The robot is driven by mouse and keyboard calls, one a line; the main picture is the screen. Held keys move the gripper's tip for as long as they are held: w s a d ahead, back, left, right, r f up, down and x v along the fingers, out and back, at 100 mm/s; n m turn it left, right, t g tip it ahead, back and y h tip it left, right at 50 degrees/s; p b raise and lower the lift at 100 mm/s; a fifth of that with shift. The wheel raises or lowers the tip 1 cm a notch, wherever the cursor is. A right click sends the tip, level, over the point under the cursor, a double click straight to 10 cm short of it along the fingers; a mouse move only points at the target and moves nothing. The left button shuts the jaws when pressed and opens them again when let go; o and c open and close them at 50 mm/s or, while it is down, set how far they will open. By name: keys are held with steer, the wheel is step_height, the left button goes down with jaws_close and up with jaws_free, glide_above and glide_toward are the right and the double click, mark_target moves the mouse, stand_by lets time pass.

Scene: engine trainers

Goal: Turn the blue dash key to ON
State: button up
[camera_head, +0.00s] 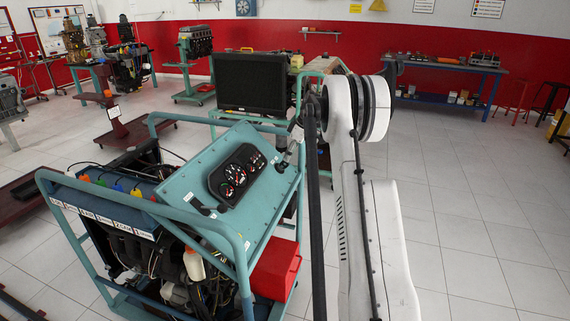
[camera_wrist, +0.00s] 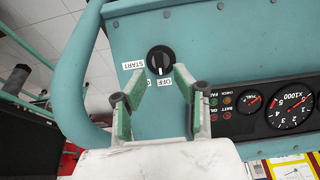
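The dash key shows in the wrist view as a round knob (camera_wrist: 161,60) that looks black, not blue, with a pale pointer mark at its lower edge. White labels sit around it: an upside-down START label (camera_wrist: 133,65) and an OFF label (camera_wrist: 167,88); another label is partly hidden by a finger. My gripper (camera_wrist: 158,78) is open, its two green-padded fingers spread left and right of the knob's lower side with a gap between them. I cannot tell whether they touch it.
A gauge cluster (camera_head: 238,174) is on the same panel. A teal tube frame (camera_head: 160,212) surrounds the engine trainer, and its rail passes left of the knob in the wrist view. A red box (camera_head: 275,268) is below the panel. Floor at right is clear.

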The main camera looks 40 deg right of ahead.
mark_target(283, 165)
steer(key=shift+x, duration=2.35)
jaws_close()
